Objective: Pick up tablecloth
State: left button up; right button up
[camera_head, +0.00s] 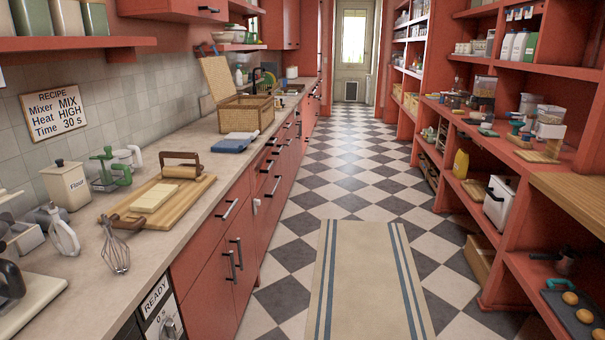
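A folded blue cloth (231,146), which may be the tablecloth, lies flat near the front edge of the left counter. A paler whitish-blue part shows along its far edge. It lies just in front of an open wicker basket (243,119) with its lid raised. The inside of the basket is mostly hidden. Neither of my grippers is in view.
The left counter (190,150) also holds a wooden board (190,196), a whisk (116,247), a flour canister (69,184) and a green-handled tool (111,168). A striped runner (365,280) lies on the clear checkered aisle. Full shelves (520,200) line the right.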

aim_at(222, 146)
jog(key=i, duration=2.15)
